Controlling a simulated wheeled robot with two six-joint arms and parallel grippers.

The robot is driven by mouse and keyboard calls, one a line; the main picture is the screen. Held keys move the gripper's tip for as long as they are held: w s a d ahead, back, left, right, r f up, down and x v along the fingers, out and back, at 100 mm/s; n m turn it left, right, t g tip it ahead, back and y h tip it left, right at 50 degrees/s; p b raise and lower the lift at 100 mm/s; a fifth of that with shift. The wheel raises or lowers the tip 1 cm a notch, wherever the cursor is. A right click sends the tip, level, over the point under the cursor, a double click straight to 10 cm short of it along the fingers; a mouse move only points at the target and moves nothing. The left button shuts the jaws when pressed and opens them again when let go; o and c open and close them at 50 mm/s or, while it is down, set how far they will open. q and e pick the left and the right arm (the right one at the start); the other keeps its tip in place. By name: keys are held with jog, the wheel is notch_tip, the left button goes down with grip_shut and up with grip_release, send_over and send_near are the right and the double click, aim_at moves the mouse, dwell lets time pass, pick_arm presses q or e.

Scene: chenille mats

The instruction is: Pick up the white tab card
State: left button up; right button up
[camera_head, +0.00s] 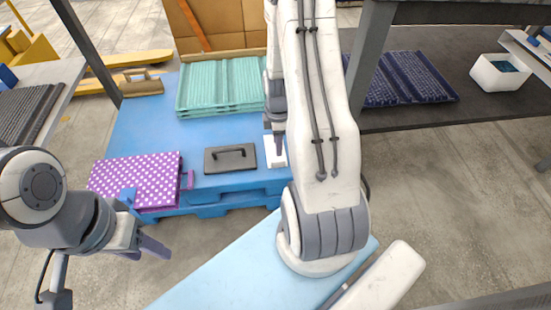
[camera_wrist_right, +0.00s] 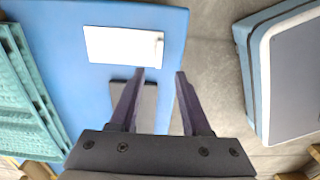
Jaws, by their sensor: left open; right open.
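The white tab card (camera_head: 274,160) lies flat on the blue pallet (camera_head: 140,131), beside the dark board with a handle (camera_head: 236,161). It also shows in the right wrist view (camera_wrist_right: 112,45), with a small tab mark near one end. My right gripper (camera_head: 277,143) is over the card in the head view, partly covering it, open and empty. In the right wrist view its fingertips (camera_wrist_right: 160,74) point down, and the card lies ahead and left of them. I cannot tell the exact height. My left gripper (camera_head: 148,246) is open and empty, over the floor in front of the pallet.
A brown handled object (camera_head: 141,84) is at the back left corner. A dark metal post (camera_head: 370,60) stands to the right.

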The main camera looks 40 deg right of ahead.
aim_at(276, 158)
notch_tip(276, 158, down, 4)
jog(key=shift+r+b, duration=0.15)
jog(key=shift+b, duration=0.55)
jog(key=f+b, duration=0.3)
jog(key=f, duration=0.2)
jog(key=shift+w+a+b, duration=0.1)
jog(key=shift+w+b, duration=0.1)
jog(key=shift+b, duration=0.15)
jog(key=shift+r, duration=0.1)
grip_shut()
